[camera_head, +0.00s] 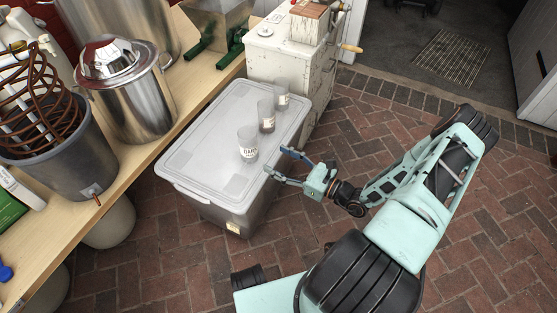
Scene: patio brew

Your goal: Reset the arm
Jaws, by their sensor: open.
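My arm reaches from the bottom right of the head view, in pale green and black. My gripper (281,165) is open and empty, its fingers pointing left at the right edge of a translucent lidded bin (193,152). A labelled clear cup (248,144) stands on the bin's lid nearest the gripper, apart from the fingers. A second cup (266,115) and a third cup (281,94) stand behind it in a row.
A wooden bench (128,178) on the left bears a steel pot (136,103), a grey bucket (62,172) with a copper coil (38,115), and green-footed equipment (237,48). A white cabinet (287,62) stands behind the bin. Brick floor (488,215) is clear at right.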

